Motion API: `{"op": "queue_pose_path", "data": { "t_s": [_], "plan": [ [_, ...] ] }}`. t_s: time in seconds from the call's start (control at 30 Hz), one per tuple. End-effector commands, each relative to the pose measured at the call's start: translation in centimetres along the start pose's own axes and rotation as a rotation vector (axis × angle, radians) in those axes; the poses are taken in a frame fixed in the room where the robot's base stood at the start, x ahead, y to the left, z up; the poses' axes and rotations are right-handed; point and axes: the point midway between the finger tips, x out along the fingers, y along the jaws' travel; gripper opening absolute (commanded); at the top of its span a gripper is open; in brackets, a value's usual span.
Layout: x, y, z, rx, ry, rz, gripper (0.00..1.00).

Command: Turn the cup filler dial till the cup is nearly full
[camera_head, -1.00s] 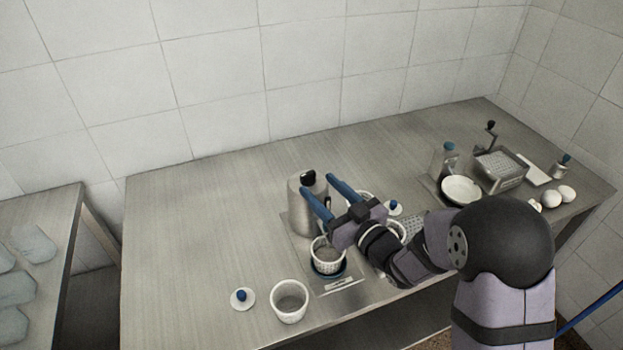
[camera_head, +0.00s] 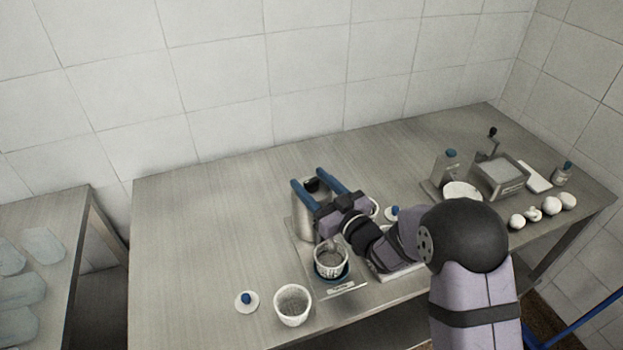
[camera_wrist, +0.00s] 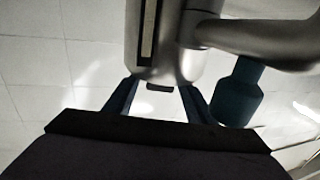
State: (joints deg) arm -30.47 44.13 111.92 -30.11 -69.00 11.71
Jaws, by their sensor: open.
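The cup filler (camera_head: 303,222) is a metal canister on a base plate near the middle of the bench. A pale perforated cup (camera_head: 329,271) stands upright on a blue round rest in front of it; its fill level is unclear. My gripper (camera_head: 307,178), with two blue fingers, is open at the filler's upper part. In the wrist view, my gripper (camera_wrist: 158,86) has its fingers at either side of the metal body's lower end. A dark blue knob (camera_wrist: 237,92) is beside the right finger, outside the gap; I cannot tell whether it is the dial.
Another pale cup (camera_head: 292,307) and a blue-knobbed lid (camera_head: 246,301) stand at front left. At right are a bottle (camera_head: 447,167), a plate (camera_head: 462,190), a metal box with a crank (camera_head: 499,179) and several white round items (camera_head: 551,205). The bench's left part is clear.

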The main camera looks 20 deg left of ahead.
Motion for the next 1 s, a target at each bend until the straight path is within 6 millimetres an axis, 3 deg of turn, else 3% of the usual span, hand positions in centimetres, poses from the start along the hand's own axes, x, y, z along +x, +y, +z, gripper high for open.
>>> {"op": "queue_pose_path", "data": {
  "t_s": [0.37, 0.53, 1.0],
  "plan": [
    [0.42, -0.03, 0.06, 0.001, 0.000, 0.000, 0.50],
    [0.41, -0.03, 0.04, 0.001, 0.000, 0.000, 0.09],
    [0.43, -0.18, 0.24, 0.001, 0.000, 0.062, 0.09]
  ]
}}
